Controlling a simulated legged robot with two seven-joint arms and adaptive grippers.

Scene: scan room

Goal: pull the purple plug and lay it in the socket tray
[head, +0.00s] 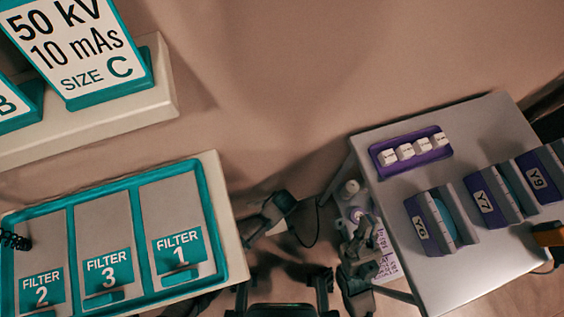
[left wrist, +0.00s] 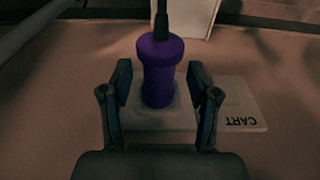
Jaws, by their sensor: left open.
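In the left wrist view a purple plug (left wrist: 160,72) stands upright on a pale square base (left wrist: 150,116), with a black cable leaving its top. My left gripper (left wrist: 158,85) is open, with one finger on each side of the plug and a visible gap on both sides. In the head view my right gripper (head: 362,240) is low beside the right-hand table; its finger opening is too small and dark to judge. A purple tray (head: 412,151) with several white blocks lies on that table; I cannot tell for sure if it is the socket tray.
The grey table (head: 385,195) also carries purple-and-grey units marked Y6 (head: 420,226), Y7 (head: 486,202) and Y9 (head: 537,178). A teal-rimmed filter tray (head: 215,215) is at left. A CART label (left wrist: 243,122) lies beside the plug's base.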

